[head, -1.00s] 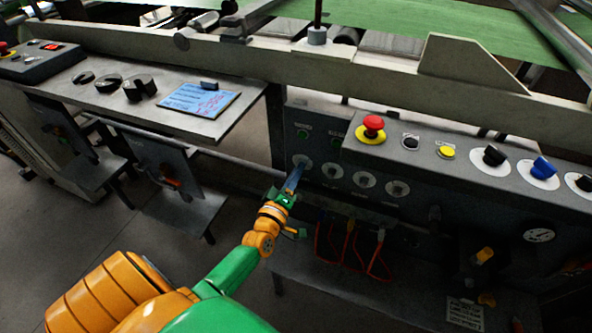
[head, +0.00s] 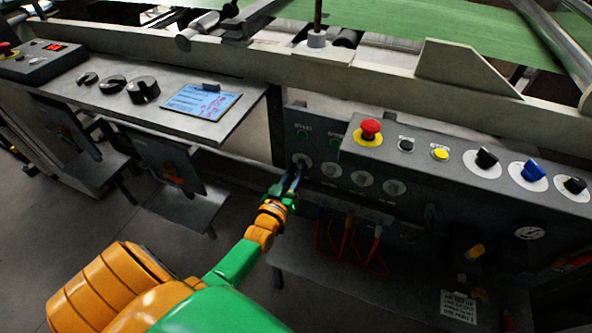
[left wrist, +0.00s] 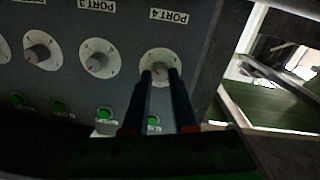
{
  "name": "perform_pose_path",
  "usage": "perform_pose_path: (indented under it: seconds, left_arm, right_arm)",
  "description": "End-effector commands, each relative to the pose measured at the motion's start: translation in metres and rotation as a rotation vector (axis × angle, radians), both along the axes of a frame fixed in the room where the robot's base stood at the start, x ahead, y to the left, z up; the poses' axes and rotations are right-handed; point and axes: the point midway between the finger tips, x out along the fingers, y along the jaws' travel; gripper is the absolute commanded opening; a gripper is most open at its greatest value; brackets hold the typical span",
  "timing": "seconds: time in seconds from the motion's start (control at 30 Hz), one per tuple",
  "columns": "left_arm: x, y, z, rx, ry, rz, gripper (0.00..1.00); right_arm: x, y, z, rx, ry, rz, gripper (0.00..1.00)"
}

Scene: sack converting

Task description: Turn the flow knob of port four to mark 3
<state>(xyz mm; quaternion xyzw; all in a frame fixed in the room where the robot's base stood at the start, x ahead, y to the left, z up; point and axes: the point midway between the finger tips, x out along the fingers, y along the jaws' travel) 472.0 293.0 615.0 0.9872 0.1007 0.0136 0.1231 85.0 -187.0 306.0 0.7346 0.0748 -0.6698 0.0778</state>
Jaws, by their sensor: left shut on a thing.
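The port four flow knob (left wrist: 158,68) is a grey knob on a round pale dial, under an upside-down "PORT 4" label (left wrist: 169,16) in the left wrist view. In the head view its dial (head: 301,158) is the leftmost of the row on the dark panel. My left gripper (left wrist: 161,73) has its two dark fingers on either side of this knob, shut on it. The left gripper also shows in the head view (head: 297,169), reaching up to the dial. The fingers partly cover the dial, and I cannot read the mark the knob points to. My right gripper is not in view.
The port three knob (left wrist: 97,63) sits close beside in the wrist view, with green buttons (left wrist: 105,112) near the fingers. A red emergency button (head: 371,130) and several selector knobs stand on the console to the right.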

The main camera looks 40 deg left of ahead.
Motion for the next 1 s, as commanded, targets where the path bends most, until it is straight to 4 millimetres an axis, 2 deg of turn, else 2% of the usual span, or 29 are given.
perform_pose_path:
  seconds: [0.7, 0.73, 0.8, 0.83, 1.0]
  left_arm:
    - [0.0001, 0.0000, 0.0001, 0.067, 0.016, 0.001, 0.00]
    - [0.0001, 0.0000, 0.0001, 0.066, 0.016, 0.001, 0.31]
    - [0.0001, 0.0000, 0.0001, 0.066, 0.016, 0.001, 0.50]
    - [0.0001, 0.0000, 0.0001, 0.066, 0.016, 0.001, 0.56]
    - [0.0000, 0.0001, 0.0001, 0.066, 0.016, 0.001, 0.56]
  right_arm:
    - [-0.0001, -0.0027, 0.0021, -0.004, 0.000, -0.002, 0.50]
    - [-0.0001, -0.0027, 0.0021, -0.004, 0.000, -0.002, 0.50]
    - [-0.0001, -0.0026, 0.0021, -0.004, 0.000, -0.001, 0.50]
    - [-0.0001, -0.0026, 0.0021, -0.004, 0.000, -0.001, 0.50]
    - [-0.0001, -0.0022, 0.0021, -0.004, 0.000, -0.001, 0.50]
